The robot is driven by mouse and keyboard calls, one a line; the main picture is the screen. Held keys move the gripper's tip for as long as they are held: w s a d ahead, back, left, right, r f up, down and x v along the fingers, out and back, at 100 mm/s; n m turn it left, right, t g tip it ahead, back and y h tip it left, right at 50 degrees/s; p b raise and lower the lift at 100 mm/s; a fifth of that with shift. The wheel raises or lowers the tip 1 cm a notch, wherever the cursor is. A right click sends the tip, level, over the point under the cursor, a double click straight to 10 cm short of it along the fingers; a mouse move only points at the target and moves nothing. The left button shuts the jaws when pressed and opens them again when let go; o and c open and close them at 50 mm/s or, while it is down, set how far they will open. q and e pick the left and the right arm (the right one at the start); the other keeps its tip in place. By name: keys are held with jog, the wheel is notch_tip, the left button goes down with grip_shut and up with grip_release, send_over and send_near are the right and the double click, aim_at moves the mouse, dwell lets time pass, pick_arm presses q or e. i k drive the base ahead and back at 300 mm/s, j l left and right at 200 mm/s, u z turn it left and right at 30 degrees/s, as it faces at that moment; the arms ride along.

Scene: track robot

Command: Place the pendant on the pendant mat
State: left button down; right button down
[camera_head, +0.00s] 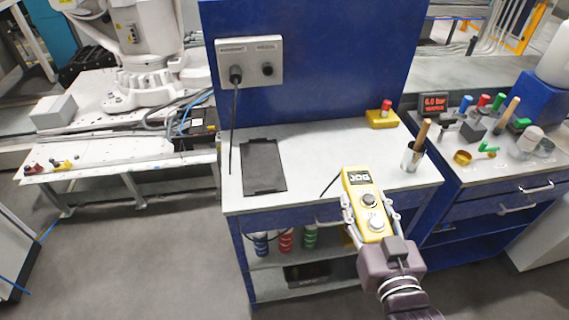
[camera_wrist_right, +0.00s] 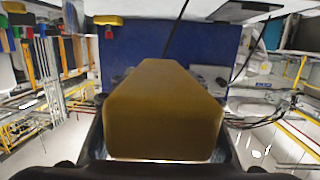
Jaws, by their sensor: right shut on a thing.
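The pendant (camera_head: 359,178) is a yellow box with a black JOG label and round grey buttons. My right gripper (camera_head: 370,213) is shut on it, one finger along each side, and holds it over the front edge of the table. The pendant also fills the middle of the right wrist view (camera_wrist_right: 165,110), where its plain yellow face shows. The pendant mat (camera_head: 264,165) is a dark rectangle lying bare on the left part of the table, left of the pendant. My left gripper is not in view.
The white tabletop (camera_head: 315,152) is clear between mat and pendant. A cup with a wooden-handled tool (camera_head: 412,158) stands to the right. A yellow box with a red button (camera_head: 382,116) sits at the back. A black cable (camera_head: 234,120) hangs from the wall socket near the mat.

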aim_at(262, 165)
jog(key=i+j+z, duration=0.1)
jog(key=z, duration=0.3)
jog(key=j+z, duration=0.35)
jog(key=i+j+z, duration=0.1)
jog(key=z, duration=0.3)
jog(key=j+z, duration=0.25)
jog(key=z, duration=0.15)
jog(key=j+z, duration=0.1)
jog(key=j, duration=0.35)
jog(key=k+j+z, duration=0.1)
jog(key=j, duration=0.35)
jog(key=k+j+z, duration=0.1)
jog(key=j, duration=0.35)
jog(key=k+j+z, duration=0.1)
jog(key=j, duration=0.35)
jog(key=k+j+z, duration=0.1)
jog(key=j, duration=0.35)
jog(key=k+j+z, duration=0.1)
jog(key=j, duration=0.3)
jog(key=k+j+z, duration=0.15)
jog(key=j, duration=0.3)
jog(key=k+j, duration=0.15)
jog(key=j, duration=0.2)
jog(key=k+j, duration=0.15)
jog(key=j, duration=0.25)
